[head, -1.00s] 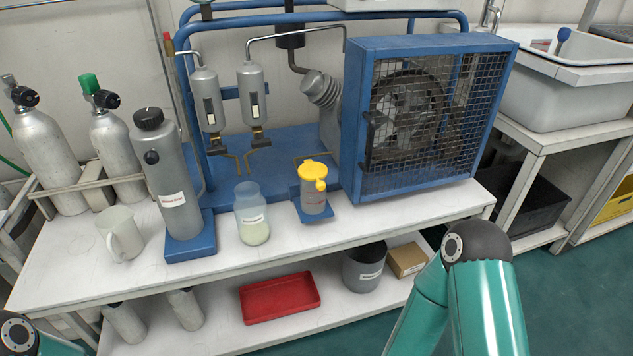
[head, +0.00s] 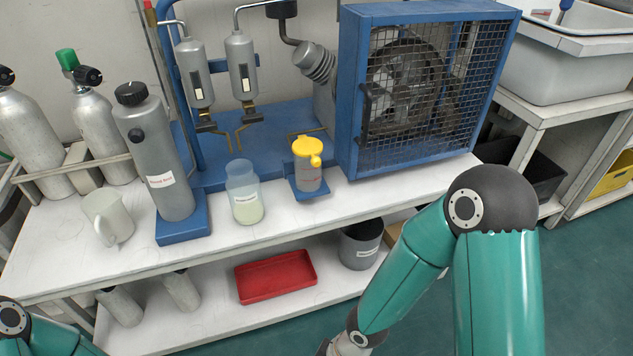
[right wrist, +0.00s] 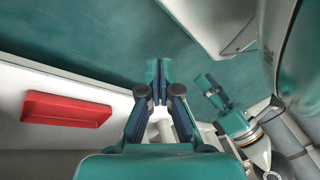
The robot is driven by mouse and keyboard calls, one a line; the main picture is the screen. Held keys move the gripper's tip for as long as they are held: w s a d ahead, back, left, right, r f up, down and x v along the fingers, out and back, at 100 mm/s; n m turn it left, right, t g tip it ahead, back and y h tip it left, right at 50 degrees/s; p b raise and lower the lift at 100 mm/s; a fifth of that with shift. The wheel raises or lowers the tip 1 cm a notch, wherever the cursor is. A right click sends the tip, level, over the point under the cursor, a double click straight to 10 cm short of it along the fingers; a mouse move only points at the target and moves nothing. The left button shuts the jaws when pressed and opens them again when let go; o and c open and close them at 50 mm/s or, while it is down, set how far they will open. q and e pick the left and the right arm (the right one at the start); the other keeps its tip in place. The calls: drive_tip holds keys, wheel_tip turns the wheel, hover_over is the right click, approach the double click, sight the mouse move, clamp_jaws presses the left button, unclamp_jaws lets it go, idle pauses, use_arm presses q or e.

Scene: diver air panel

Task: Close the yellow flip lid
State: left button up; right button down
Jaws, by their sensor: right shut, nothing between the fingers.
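The yellow flip lid (head: 307,148) sits on top of a small grey labelled container (head: 308,178) at the front edge of the bench, in the head view. A round yellow piece sticks out at its right side; I cannot tell how far the lid is open. My right gripper (right wrist: 159,72) is shut and empty in the right wrist view, over the floor and away from the lid.
A clear bottle (head: 244,195) stands left of the lidded container, a grey cylinder (head: 160,155) and white mug (head: 107,215) further left. The blue caged fan (head: 425,90) stands to its right. A red tray (head: 275,277) lies on the lower shelf.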

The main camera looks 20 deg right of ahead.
drive_tip(key=w+d+r+n+t+h+b, duration=0.1)
drive_tip(key=w+d+r+n+t+h, duration=0.25)
drive_tip(key=r+n, duration=0.3)
drive_tip(key=w+d+r+n+t+h+b, duration=0.1)
drive_tip(key=w+d+r+n+t+h, duration=0.15)
drive_tip(key=w+r+n, duration=0.45)
drive_tip(key=w+a+r+n+t+y, duration=0.15)
drive_tip(key=r+n+t, duration=0.3)
drive_tip(key=r, duration=0.45)
drive_tip(key=w+a+r+n+t+h, duration=0.1)
drive_tip(key=w+r+n+t, duration=0.3)
drive_tip(key=r, duration=0.5)
drive_tip(key=b, duration=0.1)
approach(310, 150)
drive_tip(key=shift+m+t+y, duration=0.25)
drive_tip(key=shift+m+t, duration=0.05)
drive_tip(key=shift+t, duration=0.15)
drive_tip(key=shift+w+f, duration=0.4)
drive_tip(key=shift+f, duration=0.45)
drive_tip(key=shift+w+f, duration=0.4)
drive_tip(key=shift+f, duration=0.5)
drive_tip(key=shift+w+f, duration=0.4)
drive_tip(key=shift+f, duration=0.45)
